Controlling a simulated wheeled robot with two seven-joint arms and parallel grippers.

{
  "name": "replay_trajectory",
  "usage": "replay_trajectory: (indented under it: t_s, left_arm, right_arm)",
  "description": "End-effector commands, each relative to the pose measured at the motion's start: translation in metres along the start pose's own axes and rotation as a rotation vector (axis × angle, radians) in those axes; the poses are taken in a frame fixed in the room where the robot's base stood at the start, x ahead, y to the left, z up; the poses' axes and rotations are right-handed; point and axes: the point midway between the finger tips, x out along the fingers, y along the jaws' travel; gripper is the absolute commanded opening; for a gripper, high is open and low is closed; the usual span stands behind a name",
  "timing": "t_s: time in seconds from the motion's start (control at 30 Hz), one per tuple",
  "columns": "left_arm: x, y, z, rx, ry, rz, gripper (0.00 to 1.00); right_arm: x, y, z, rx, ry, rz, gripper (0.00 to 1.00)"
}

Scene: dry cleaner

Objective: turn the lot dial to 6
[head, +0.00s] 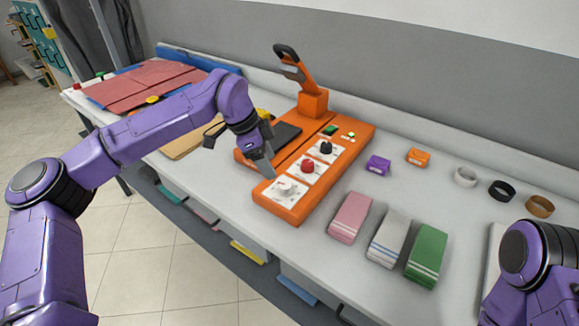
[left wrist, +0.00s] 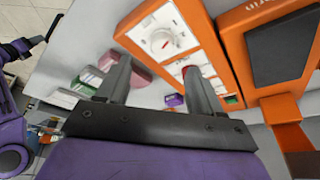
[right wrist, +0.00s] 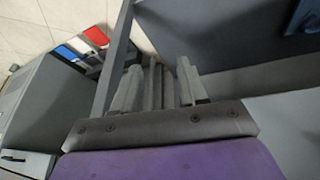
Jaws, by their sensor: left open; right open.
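An orange machine (head: 341,168) on the table carries a white dial (head: 284,186), a red dial (head: 309,166) and a black dial (head: 326,147), each on a white plate. I cannot read which is the lot dial or their settings. My left gripper (head: 266,172) is open and empty, just above and left of the white and red dials, apart from them. In the left wrist view the white dial (left wrist: 162,41) shows beyond the fingertips, and the red dial (left wrist: 186,72) is partly hidden by a finger. My right gripper (right wrist: 160,85) is open and empty, away from the machine.
An orange post with a black handle (head: 287,55) rises at the machine's back. Pink (head: 350,217), white (head: 389,238) and green (head: 427,255) bundles lie right of the machine. A purple block (head: 378,165), an orange block (head: 418,157) and several rings stand behind them.

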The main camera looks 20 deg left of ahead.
Motion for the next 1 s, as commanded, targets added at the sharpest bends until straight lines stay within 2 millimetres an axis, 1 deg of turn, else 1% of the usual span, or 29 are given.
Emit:
replay_trajectory:
  t_s: [0.03, 0.07, 0.17, 0.27, 0.4, 0.5, 0.63, 0.77, 0.97, 1.0]
  left_arm:
    - [-0.005, -0.002, 0.000, -0.026, 0.014, 0.003, 0.66]
    - [-0.007, -0.002, 0.000, -0.038, 0.020, 0.005, 0.66]
    - [0.000, -0.002, -0.001, -0.051, 0.024, 0.010, 0.66]
    - [0.018, -0.002, -0.001, -0.050, 0.023, 0.011, 0.66]
    - [0.050, -0.002, -0.003, -0.048, 0.023, 0.010, 0.66]
    - [0.071, -0.001, -0.003, -0.048, 0.024, 0.010, 0.66]
    - [0.088, -0.002, -0.003, -0.048, 0.024, 0.007, 0.66]
    - [0.095, -0.002, -0.003, -0.047, 0.025, 0.005, 0.66]
    - [0.096, -0.002, -0.003, -0.046, 0.024, 0.004, 0.66]
    - [0.096, -0.002, -0.003, -0.046, 0.024, 0.004, 0.53]
  right_arm:
    - [0.000, 0.000, 0.000, 0.000, 0.000, 0.000, 0.43]
    - [-0.001, 0.000, 0.000, 0.000, 0.000, 0.000, 0.43]
    - [-0.004, 0.001, -0.001, 0.000, -0.001, 0.000, 0.43]
    - [-0.011, 0.001, -0.004, 0.000, -0.001, 0.001, 0.43]
    - [-0.020, 0.002, -0.008, -0.001, -0.002, 0.001, 0.43]
    - [-0.025, 0.003, -0.010, 0.000, -0.001, 0.001, 0.43]
    - [-0.028, 0.003, -0.011, 0.000, -0.001, 0.001, 0.43]
    - [-0.029, 0.003, -0.011, 0.000, -0.001, 0.001, 0.43]
    - [-0.028, 0.003, -0.011, 0.000, -0.001, 0.001, 0.43]
    - [-0.028, 0.003, -0.011, 0.000, -0.001, 0.001, 0.43]
